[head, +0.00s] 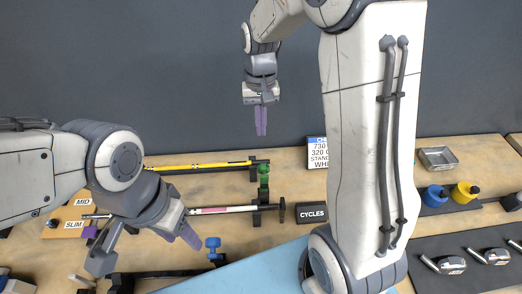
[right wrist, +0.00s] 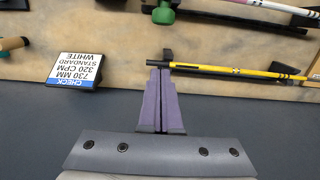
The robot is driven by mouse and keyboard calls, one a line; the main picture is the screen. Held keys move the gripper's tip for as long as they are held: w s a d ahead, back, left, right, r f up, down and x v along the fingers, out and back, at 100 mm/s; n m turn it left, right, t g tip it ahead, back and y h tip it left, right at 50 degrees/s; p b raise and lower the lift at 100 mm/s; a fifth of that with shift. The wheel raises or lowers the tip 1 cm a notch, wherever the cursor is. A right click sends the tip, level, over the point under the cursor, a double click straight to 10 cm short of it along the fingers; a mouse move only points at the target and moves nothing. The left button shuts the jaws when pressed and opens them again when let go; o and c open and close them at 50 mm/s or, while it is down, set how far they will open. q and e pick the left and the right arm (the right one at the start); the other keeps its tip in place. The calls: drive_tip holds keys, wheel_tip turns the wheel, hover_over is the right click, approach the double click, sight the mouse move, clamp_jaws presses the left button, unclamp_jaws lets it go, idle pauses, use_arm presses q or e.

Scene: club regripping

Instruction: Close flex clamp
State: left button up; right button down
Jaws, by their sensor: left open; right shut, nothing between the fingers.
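A dark clamp-like holder with a green knob (head: 263,180) stands at the right end of the shafts; the green part also shows at the top of the right wrist view (right wrist: 163,14). A blue knob (head: 213,244) sits on a dark fixture nearer me. I cannot tell which is the flex clamp, or its state. My left gripper (head: 145,238) is open and empty, low over the bench left of the blue knob. My right gripper (head: 261,120) is shut and empty, pointing down above the green knob; its fingers also show in the right wrist view (right wrist: 160,103).
A yellow shaft (head: 205,165) and a pale shaft with a red band (head: 222,210) lie across the bench. A specification sign (head: 317,153) and a CYCLES label (head: 312,213) stand to the right. A blue surface (head: 240,268) lies in front. My right arm hides part of the bench.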

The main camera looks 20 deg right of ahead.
sight(264, 179)
drive_tip(key=s+a+f+p, duration=0.1)
drive_tip(key=s+f+p, duration=0.1)
drive_tip(key=s+f, duration=0.2)
drive_tip(key=shift+s+a+f+p, duration=0.15)
drive_tip(key=shift+f+p, duration=0.15)
drive_tip(key=shift+f, duration=0.65)
